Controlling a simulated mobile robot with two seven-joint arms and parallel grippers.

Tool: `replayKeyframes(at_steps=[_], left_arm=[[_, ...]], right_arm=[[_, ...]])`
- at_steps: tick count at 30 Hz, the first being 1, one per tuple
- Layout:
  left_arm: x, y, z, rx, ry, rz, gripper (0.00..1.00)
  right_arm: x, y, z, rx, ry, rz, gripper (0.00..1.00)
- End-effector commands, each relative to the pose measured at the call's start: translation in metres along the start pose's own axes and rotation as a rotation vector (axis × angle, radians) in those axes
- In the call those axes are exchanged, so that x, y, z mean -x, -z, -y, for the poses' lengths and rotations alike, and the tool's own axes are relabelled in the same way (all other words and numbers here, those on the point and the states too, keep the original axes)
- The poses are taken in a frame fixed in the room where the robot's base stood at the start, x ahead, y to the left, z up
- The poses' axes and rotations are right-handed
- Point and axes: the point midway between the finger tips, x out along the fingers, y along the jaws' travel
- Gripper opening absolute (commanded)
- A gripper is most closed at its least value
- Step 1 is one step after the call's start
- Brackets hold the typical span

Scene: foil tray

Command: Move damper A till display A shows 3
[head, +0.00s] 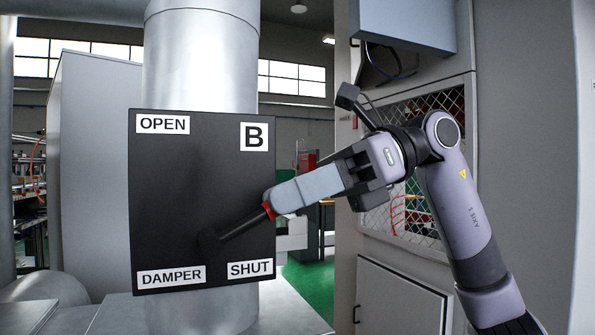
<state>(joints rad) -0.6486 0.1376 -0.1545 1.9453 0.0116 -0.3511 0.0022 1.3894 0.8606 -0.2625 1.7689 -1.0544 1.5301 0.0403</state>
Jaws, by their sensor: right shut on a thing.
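A black square panel (180,185) is fixed on a silver duct and carries the letter B, not A. Its labels read OPEN at top left, DAMPER at bottom left and SHUT at bottom right. A black lever (238,226) runs from a pivot low on the panel up and right, with red at its outer end. My right gripper (280,200) comes from the right and is shut on the lever's outer end, partly hiding it. No panel marked A and no display show in this view. My left gripper is not in view.
The silver round duct (200,55) stands behind the panel. A grey cabinet (100,160) is at the left. A tall unit with a wire mesh door (425,110) stands behind my right arm. Green floor (310,278) shows between the panel and this unit.

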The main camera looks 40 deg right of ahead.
Motion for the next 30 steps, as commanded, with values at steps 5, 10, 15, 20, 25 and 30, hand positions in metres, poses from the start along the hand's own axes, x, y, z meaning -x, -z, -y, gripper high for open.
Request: replayKeyframes(at_steps=[5, 10, 15, 20, 25, 30], left_arm=[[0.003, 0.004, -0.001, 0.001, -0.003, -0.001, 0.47], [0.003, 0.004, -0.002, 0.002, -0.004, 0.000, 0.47], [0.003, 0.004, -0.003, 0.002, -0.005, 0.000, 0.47], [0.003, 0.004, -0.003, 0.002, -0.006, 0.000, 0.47], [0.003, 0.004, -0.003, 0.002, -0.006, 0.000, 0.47], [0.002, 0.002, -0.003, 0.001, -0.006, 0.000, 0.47]], right_arm=[[0.000, -0.002, -0.001, 0.000, 0.002, -0.011, 0.00], [0.000, -0.002, -0.001, 0.000, 0.002, -0.011, 0.00], [0.000, -0.002, -0.001, 0.000, 0.002, -0.011, 0.32], [0.000, -0.002, 0.000, 0.000, 0.002, -0.011, 0.32], [0.007, -0.002, 0.000, -0.001, 0.005, -0.011, 0.32], [0.033, -0.002, 0.000, 0.000, 0.007, -0.009, 0.32]])
